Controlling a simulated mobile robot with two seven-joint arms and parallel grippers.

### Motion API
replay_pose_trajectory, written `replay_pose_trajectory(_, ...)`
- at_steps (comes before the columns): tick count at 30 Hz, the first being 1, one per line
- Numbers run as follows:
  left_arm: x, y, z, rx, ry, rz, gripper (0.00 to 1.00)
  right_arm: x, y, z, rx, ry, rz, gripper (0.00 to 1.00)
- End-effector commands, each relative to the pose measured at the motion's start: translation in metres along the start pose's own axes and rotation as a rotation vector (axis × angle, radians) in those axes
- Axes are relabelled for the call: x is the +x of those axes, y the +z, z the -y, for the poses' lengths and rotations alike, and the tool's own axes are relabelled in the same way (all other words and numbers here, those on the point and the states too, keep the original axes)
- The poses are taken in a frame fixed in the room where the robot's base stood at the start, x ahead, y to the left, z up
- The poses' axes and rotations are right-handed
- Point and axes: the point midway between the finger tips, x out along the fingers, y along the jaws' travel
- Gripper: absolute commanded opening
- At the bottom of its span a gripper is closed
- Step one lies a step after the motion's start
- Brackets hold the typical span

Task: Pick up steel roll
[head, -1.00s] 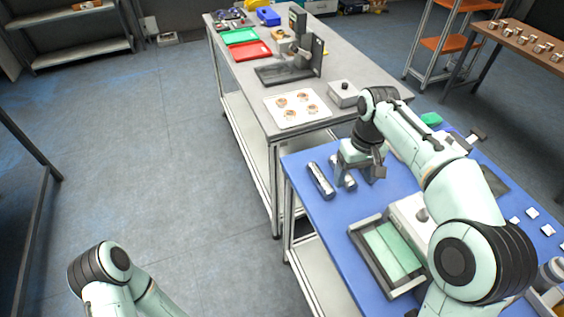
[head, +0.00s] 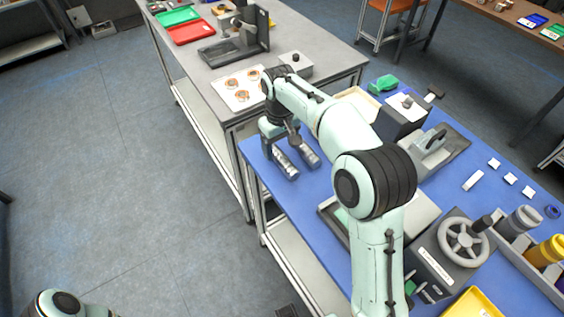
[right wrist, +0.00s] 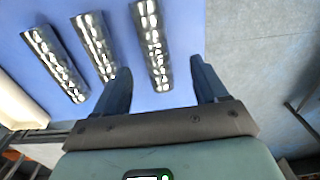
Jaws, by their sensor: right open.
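Three shiny steel rolls lie side by side on the blue table in the right wrist view: a left one (right wrist: 52,62), a middle one (right wrist: 95,45) and a right one (right wrist: 151,45). In the head view two steel rolls show, one at the left (head: 285,165) and one to its right (head: 306,153). My right gripper (head: 281,139) is at their far ends, near the table's far left edge. In the right wrist view its fingers (right wrist: 162,85) are open, with the right roll's near end between them and no grip visible. My left gripper is out of view.
The blue table (head: 318,184) also carries a press with a handwheel (head: 463,243), a grey device (head: 437,147) and a yellow tray (head: 474,303). A grey workbench (head: 330,68) stands behind, holding a white board (head: 240,92) with round parts. Open floor lies left.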

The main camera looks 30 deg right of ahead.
Motion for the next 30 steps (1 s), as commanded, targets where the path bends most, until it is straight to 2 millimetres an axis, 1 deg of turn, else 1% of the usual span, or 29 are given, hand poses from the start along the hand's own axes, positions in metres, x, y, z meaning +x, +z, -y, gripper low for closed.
replay_pose_trajectory(4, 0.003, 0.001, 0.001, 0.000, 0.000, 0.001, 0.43, 0.013, 0.002, -0.002, 0.000, 0.000, 0.002, 0.72)
replay_pose_trajectory(9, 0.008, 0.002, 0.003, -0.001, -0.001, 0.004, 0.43, 0.040, 0.005, -0.005, 0.000, 0.000, 0.004, 0.72)
replay_pose_trajectory(12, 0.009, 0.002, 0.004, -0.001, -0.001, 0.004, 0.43, 0.049, 0.004, -0.005, 0.000, 0.000, 0.000, 0.72)
replay_pose_trajectory(15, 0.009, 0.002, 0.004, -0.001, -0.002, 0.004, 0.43, 0.053, 0.004, -0.005, -0.001, 0.000, -0.001, 0.72)
replay_pose_trajectory(20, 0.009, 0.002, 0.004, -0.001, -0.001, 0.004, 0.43, 0.052, 0.004, -0.005, -0.001, 0.000, -0.001, 0.72)
replay_pose_trajectory(21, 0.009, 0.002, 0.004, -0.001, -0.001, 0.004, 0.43, 0.052, 0.004, -0.005, -0.001, 0.000, -0.001, 0.69)
replay_pose_trajectory(23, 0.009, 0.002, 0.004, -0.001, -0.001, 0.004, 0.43, 0.052, 0.004, -0.005, -0.001, 0.000, -0.001, 0.50)
replay_pose_trajectory(24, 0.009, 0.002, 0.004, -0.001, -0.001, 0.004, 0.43, 0.052, 0.004, -0.005, -0.001, 0.000, -0.001, 0.37)
replay_pose_trajectory(26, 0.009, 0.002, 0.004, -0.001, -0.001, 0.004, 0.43, 0.052, 0.004, -0.005, -0.001, 0.000, -0.001, 0.17)
replay_pose_trajectory(27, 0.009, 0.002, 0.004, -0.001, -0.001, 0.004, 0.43, 0.052, 0.004, -0.005, -0.001, 0.000, -0.001, 0.04)
replay_pose_trajectory(28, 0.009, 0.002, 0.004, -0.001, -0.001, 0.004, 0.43, 0.052, 0.004, -0.005, -0.001, 0.000, -0.002, 0.00)
replay_pose_trajectory(30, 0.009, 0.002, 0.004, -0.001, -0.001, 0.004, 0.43, 0.051, 0.004, -0.005, -0.001, 0.000, -0.003, 0.00)
